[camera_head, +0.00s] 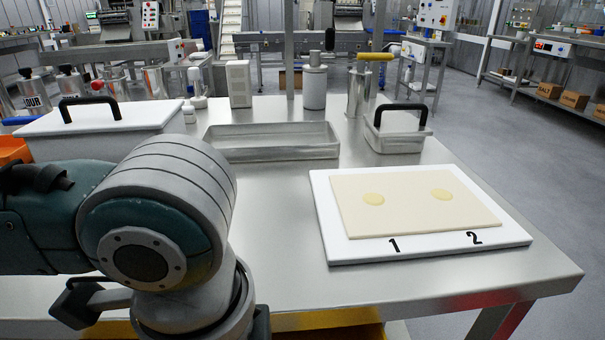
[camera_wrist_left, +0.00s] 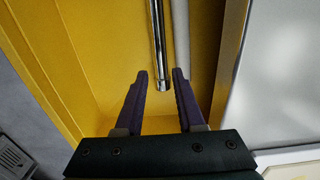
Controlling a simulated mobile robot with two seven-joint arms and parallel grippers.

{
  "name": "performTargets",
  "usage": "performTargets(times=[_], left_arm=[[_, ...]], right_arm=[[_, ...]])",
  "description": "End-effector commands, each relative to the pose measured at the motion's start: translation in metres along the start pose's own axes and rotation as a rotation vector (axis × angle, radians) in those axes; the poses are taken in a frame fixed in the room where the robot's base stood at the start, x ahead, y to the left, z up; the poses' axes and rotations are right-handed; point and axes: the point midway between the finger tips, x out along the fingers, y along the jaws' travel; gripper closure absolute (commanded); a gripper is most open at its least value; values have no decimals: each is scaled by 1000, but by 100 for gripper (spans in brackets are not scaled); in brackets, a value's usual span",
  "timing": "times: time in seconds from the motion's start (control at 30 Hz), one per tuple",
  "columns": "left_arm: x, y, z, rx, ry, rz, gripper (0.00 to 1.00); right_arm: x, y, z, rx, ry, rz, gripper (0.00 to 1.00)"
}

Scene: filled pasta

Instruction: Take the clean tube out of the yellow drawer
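The yellow drawer (camera_wrist_left: 95,50) fills most of the left wrist view, and its yellow front (camera_head: 325,321) shows under the table edge in the head view. In it lie a shiny metal tube (camera_wrist_left: 157,40) and, just right of it, a duller pale grey tube (camera_wrist_left: 182,35). No label shows which one is clean. My left gripper (camera_wrist_left: 160,74) is open, its dark purple fingers either side of the shiny tube's near end in the picture. I cannot tell the height gap. The far ends of both tubes are cut off. My right gripper is not in view.
A steel table (camera_head: 290,230) stands above the drawer, its edge close right of my left gripper.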

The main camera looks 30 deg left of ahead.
Motion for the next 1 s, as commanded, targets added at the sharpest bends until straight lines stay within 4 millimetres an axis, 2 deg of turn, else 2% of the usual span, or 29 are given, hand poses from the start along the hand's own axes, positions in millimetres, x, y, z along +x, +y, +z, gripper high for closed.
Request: performTargets(times=[0.1,0.37,0.6,0.87,1.0], left_arm=[[23,0,0,-3,-1,1,62],[49,0,0,-3,2,-3,62],[86,0,2,-3,3,-2,62],[87,0,2,-3,4,-4,63],[87,0,2,-3,4,-5,79]], right_arm=[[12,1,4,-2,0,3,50],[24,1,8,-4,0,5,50],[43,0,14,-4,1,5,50],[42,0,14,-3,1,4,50],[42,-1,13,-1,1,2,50]])
